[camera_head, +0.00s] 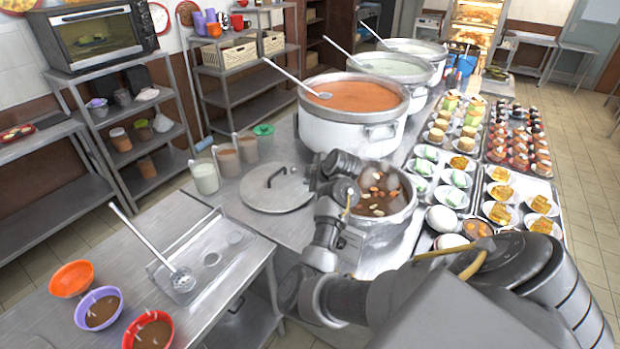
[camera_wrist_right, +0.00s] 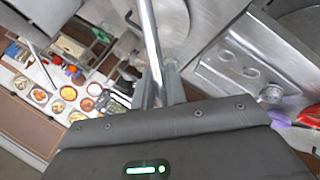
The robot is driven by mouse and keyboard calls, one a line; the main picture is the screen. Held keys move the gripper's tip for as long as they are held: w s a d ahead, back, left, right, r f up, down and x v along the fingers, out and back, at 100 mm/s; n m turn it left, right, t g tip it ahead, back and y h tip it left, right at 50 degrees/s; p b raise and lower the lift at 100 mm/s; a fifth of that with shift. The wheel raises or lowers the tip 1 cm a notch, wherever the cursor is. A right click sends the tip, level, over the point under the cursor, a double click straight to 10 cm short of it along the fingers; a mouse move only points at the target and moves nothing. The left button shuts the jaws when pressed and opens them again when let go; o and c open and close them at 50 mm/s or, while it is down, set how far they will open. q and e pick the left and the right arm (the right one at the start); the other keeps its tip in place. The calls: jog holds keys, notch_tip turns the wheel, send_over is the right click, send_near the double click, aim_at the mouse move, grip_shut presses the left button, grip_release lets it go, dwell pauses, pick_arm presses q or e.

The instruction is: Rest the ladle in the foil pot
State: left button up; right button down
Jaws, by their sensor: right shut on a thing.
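The silvery pot (camera_head: 401,213) of brown soup with pale nuts stands nearest me; I take it for the foil pot, though I cannot be sure. My right gripper (camera_head: 324,174) is over its left side, beside the flat lid, and its fingertips are hard to make out there. In the right wrist view the right gripper (camera_wrist_right: 158,90) is shut on a thin metal handle, which I take for the ladle (camera_wrist_right: 149,35). The ladle's bowl is hidden. My left gripper is out of view.
A lid (camera_head: 276,188) lies left of the pot. Another ladle (camera_head: 145,237) leans in a metal holder on the left table, near several bowls (camera_head: 71,279). A large red-soup pot (camera_head: 349,131) stands behind. Trays of dishes (camera_head: 460,178) crowd the right.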

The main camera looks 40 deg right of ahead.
jog(key=shift+f, duration=0.2)
jog(key=c, duration=1.3)
grip_release()
jog(key=shift+c, duration=0.2)
jog(key=b+v, duration=0.4)
jog(key=v, duration=0.6)
jog(key=shift+s+r, duration=0.3)
jog(key=shift+f, duration=0.15)
